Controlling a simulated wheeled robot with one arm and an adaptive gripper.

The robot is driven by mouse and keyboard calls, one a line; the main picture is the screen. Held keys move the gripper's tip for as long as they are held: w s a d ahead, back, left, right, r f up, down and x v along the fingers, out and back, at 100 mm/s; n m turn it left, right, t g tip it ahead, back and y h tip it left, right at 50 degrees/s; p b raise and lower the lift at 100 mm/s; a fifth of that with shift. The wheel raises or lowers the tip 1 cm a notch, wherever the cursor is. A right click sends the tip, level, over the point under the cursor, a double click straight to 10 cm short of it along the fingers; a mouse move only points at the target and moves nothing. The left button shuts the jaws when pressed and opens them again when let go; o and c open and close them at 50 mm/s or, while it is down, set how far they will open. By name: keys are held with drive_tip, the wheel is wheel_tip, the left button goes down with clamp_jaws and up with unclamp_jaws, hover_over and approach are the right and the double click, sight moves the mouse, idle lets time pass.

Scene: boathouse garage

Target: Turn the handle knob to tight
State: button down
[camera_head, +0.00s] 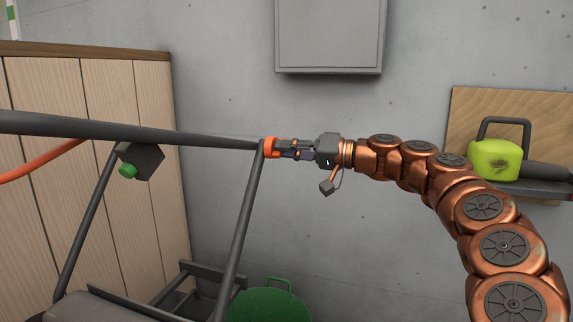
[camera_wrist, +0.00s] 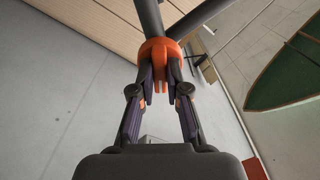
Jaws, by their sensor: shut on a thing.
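The handle knob (camera_head: 271,147) is orange and sits at the joint where a dark handle bar (camera_head: 190,137) meets a sloping dark strut (camera_head: 240,225). My gripper (camera_head: 284,148) reaches it from the right and is shut on it. In the wrist view the orange knob (camera_wrist: 160,52) shows between my two fingertips (camera_wrist: 160,75), with the dark bars beyond it. The fingers hide part of the knob's sides. I see no mark that tells how tight it is.
A green knob (camera_head: 128,171) on a dark block hangs under the bar. A wooden panel wall (camera_head: 90,150) stands at left. A green bin (camera_head: 268,305) is below. A grey wall cabinet (camera_head: 330,35) is above. A yellow-green tool (camera_head: 495,160) sits on a shelf at right.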

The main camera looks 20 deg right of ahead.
drive_tip(key=shift+f+n+b, duration=0.1)
drive_tip(key=shift+n+b, duration=4.25)
drive_tip(key=shift+n, duration=0.65)
drive_tip(key=c, duration=1.2)
unclamp_jaws()
drive_tip(key=shift+o, duration=0.2)
drive_tip(key=shift+d, duration=0.1)
